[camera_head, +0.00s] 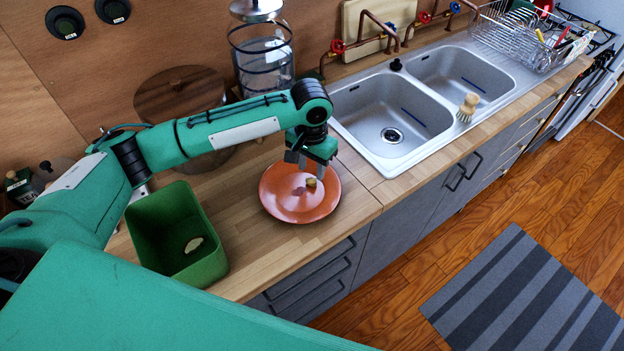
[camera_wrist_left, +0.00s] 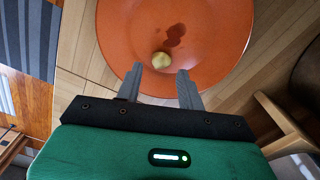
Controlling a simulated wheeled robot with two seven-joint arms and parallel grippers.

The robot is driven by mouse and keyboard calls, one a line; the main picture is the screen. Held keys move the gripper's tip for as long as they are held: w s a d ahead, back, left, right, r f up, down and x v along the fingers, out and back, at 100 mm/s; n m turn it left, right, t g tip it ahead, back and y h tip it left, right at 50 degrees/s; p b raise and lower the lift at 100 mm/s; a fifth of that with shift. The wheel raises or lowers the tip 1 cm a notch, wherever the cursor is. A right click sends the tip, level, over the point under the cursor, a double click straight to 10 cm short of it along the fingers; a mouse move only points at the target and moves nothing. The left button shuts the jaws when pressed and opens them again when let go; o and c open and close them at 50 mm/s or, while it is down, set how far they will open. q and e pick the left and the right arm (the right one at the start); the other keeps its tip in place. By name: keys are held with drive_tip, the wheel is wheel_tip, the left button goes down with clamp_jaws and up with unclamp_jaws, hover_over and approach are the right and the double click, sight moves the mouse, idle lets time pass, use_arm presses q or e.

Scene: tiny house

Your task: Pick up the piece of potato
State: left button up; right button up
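A small yellowish piece of potato (camera_head: 311,183) lies on an orange-red plate (camera_head: 275,205) on the wooden counter. My left gripper (camera_head: 312,171) is above the plate, pointing down close to the piece. In the left wrist view the potato piece (camera_wrist_left: 161,60) shows just beyond and between the two grey fingertips (camera_wrist_left: 159,71), towards the rim of the plate (camera_wrist_left: 115,30). The fingers are apart with nothing between them. A darker reddish patch shows on the plate; I cannot tell whether it is a shadow. My right gripper is not in view.
A green open bin (camera_head: 215,268) stands left of the plate, with a pale piece (camera_head: 193,244) inside. A double steel sink (camera_head: 385,165) is to the right, with a brush (camera_head: 467,107) at its edge. A glass jar (camera_head: 262,60) stands behind my arm.

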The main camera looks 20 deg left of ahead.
sight(312, 179)
use_arm(q)
drive_tip(key=f, duration=0.1)
drive_tip(key=f+p, duration=0.1)
drive_tip(key=f, duration=0.2)
drive_tip(key=shift+w+a+f, duration=0.1)
drive_tip(key=shift+w+f, duration=0.15)
drive_tip(key=shift+w, duration=0.1)
drive_tip(key=shift+f, duration=0.25)
drive_tip(key=c, duration=0.6)
drive_tip(key=shift+c, duration=0.6)
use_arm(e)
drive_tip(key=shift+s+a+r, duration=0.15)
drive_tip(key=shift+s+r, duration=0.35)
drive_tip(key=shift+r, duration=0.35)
